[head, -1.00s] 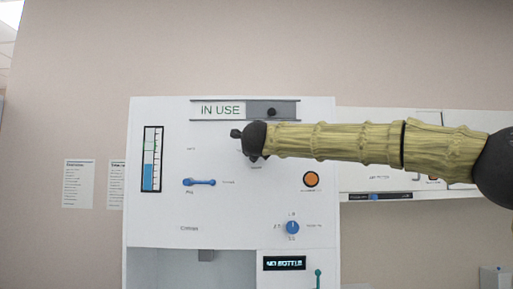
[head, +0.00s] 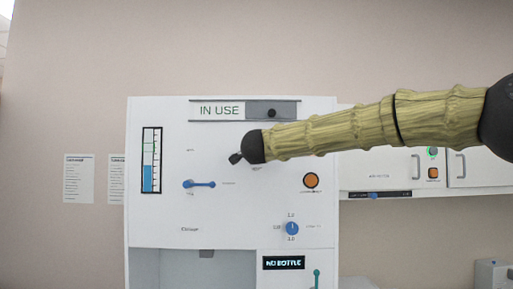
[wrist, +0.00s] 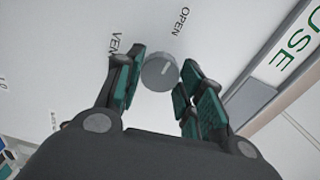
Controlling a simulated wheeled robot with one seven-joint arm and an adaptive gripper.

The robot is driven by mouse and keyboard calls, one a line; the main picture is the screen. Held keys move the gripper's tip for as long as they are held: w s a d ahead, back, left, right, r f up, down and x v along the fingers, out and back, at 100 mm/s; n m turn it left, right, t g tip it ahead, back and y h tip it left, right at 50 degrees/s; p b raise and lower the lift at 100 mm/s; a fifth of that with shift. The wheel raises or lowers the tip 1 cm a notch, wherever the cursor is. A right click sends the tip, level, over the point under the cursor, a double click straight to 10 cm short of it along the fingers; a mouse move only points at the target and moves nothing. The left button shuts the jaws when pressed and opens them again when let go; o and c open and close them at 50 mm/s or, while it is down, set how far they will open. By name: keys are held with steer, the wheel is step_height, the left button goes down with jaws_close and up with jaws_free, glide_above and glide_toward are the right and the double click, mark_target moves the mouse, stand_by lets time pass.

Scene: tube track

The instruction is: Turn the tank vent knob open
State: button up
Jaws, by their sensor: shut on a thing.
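The vent knob (wrist: 159,73) is a round grey knob with a pale pointer line, on the white panel in the wrist view. The line slants toward the upper right, and the OPEN label (wrist: 181,21) lies above the knob. The VENT label (wrist: 114,46) is to its left, partly hidden by a finger. My gripper (wrist: 158,80) is shut on the knob, one green-padded finger on each side. In the head view my gripper (head: 236,158) is at the panel's upper middle, and my arm hides the knob there.
On the panel are a blue level gauge (head: 148,178), a blue lever (head: 199,184), an orange button (head: 311,180) and a blue dial (head: 292,228). An IN USE sign (head: 219,110) with a dark slider is above my gripper. A display (head: 284,263) reads NO BOTTLE.

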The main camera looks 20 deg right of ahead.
steer(key=shift+n+p, duration=0.3)
steer(key=shift+n, duration=0.2)
steer(key=shift+f, duration=0.15)
steer(key=o, duration=1)
steer(key=shift+s, duration=0.15)
steer(key=v, duration=1.1)
steer(key=shift+s+a, duration=0.15)
steer(key=shift+s, duration=0.2)
